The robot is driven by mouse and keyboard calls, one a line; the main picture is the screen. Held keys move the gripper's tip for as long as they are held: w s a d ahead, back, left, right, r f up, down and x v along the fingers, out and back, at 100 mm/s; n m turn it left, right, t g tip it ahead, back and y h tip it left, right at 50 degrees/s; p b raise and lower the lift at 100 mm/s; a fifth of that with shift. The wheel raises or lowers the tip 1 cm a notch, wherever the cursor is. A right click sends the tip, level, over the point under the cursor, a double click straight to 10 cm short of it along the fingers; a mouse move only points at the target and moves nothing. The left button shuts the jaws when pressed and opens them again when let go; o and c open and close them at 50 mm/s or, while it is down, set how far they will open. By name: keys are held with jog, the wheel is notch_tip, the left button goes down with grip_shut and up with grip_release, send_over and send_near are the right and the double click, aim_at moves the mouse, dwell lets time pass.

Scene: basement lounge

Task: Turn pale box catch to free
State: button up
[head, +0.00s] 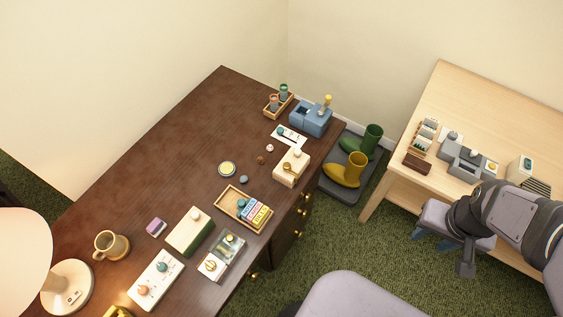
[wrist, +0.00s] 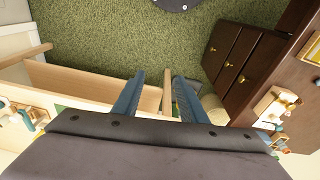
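A pale cream box (head: 291,172) stands near the right edge of the dark desk, with a small round knob on top and a brass-coloured catch (head: 287,167) on it. The catch's exact setting is too small to tell. What looks like the same box (wrist: 273,106) shows at the right of the wrist view. My gripper (head: 431,241) hangs over the floor between the desk and the light wood table, well to the right of the box. In the wrist view its blue fingers (wrist: 160,77) are apart with nothing between them.
The dark desk (head: 190,150) holds a wooden tray (head: 229,204) with coloured blocks, a blue device (head: 311,119), a white plate (head: 289,136), a mug (head: 111,245) and other boxes. Boots (head: 345,174) stand on a floor mat. A grey seat (head: 355,297) is at the front.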

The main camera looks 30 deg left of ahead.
aim_at(290, 168)
jog(key=w+a+f+n+t+y+b, duration=0.1)
jog(key=w+a+f+n+t+b, duration=0.3)
jog(key=w+f+b, duration=0.5)
jog(key=w+a+f+n+t+y+b, duration=0.1)
jog(key=w+a+n+t+y+b, duration=0.45)
jog(key=a, duration=0.75)
jog(key=s+a+n+g+y+b, duration=0.1)
jog(key=s+a+y+b, duration=0.1)
jog(key=a, duration=0.4)
jog(key=s+a+n+g+y+b, duration=0.2)
jog(key=s+a+y+b, duration=0.1)
jog(key=a+y+b, duration=0.2)
jog(key=s+a+n+g+y+b, duration=0.2)
jog(key=a+y+b, duration=0.1)
jog(key=a, duration=0.6)
jog(key=shift+s+a+f+n+y, duration=0.15)
jog(key=shift+s+n+y, duration=0.1)
jog(key=shift+s+y, duration=0.15)
jog(key=shift+s+a+g+y+b, duration=0.35)
jog(key=shift+s+g+b, duration=0.2)
jog(key=shift+s, duration=0.2)
jog(key=shift+s+d+f, duration=0.4)
jog(key=shift+s+f, duration=0.15)
jog(key=shift+f, duration=0.25)
jog(key=shift+d+f+m, duration=0.15)
jog(key=shift+f+m, duration=0.05)
jog(key=shift+m, duration=0.2)
jog(key=shift+x, duration=3.65)
jog(key=shift+f, duration=0.1)
